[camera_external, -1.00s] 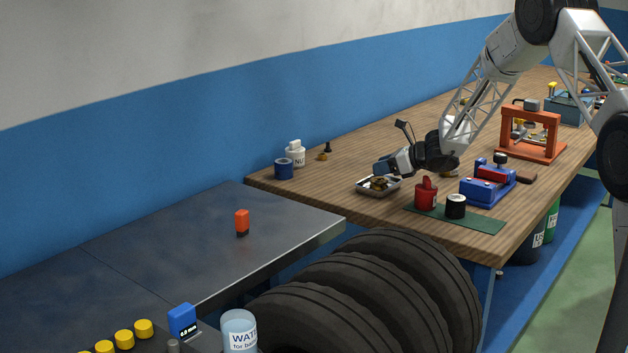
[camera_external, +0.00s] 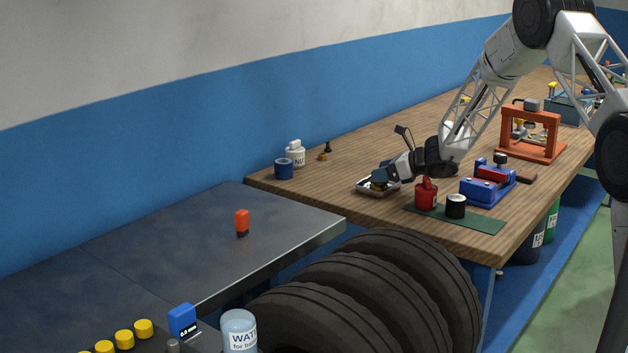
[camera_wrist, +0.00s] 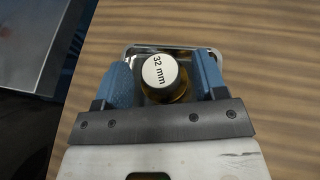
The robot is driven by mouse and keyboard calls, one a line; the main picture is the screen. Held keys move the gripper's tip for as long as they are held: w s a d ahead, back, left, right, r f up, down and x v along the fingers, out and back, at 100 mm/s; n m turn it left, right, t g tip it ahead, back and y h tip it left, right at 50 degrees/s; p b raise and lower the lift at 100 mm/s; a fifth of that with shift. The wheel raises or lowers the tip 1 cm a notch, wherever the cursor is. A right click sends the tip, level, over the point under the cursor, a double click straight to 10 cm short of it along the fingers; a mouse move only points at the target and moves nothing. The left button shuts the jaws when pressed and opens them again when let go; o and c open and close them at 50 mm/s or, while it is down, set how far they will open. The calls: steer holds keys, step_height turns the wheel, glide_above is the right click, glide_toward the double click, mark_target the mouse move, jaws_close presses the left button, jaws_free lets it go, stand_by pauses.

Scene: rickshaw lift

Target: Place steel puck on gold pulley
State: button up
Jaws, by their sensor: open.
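A round piece (camera_wrist: 159,72) with a white top face reading "32 mm" stands in a shallow silver tray, with gold-brown showing along its lower side. I cannot tell whether it is the gold pulley alone or the steel puck with gold beneath. The tray (camera_external: 365,189) is near the workbench's front-left part. My gripper (camera_wrist: 162,68) is open, pointing down, with one blue finger on each side of the piece; gaps show on both sides. In the external view my gripper (camera_external: 381,173) is low over the tray and partly covers its contents. I cannot identify a separate steel puck.
A red container (camera_external: 426,196) and a black cylinder (camera_external: 456,209) stand on a green mat (camera_external: 485,222) right of the tray. A blue vise (camera_external: 487,185) and an orange press (camera_external: 530,150) are farther right. Bench between is clear.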

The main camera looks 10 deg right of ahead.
steer(key=shift+r, duration=0.1)
steer(key=shift+d+r, duration=0.1)
steer(key=shift+d, duration=0.05)
steer(key=shift+s+d+r, duration=0.25)
steer(key=shift+s+d, duration=0.05)
steer(key=shift+d, duration=0.15)
steer(key=shift+v, duration=0.9)
step_height(320, 180, up, 7)
steer(key=shift+a, duration=0.1)
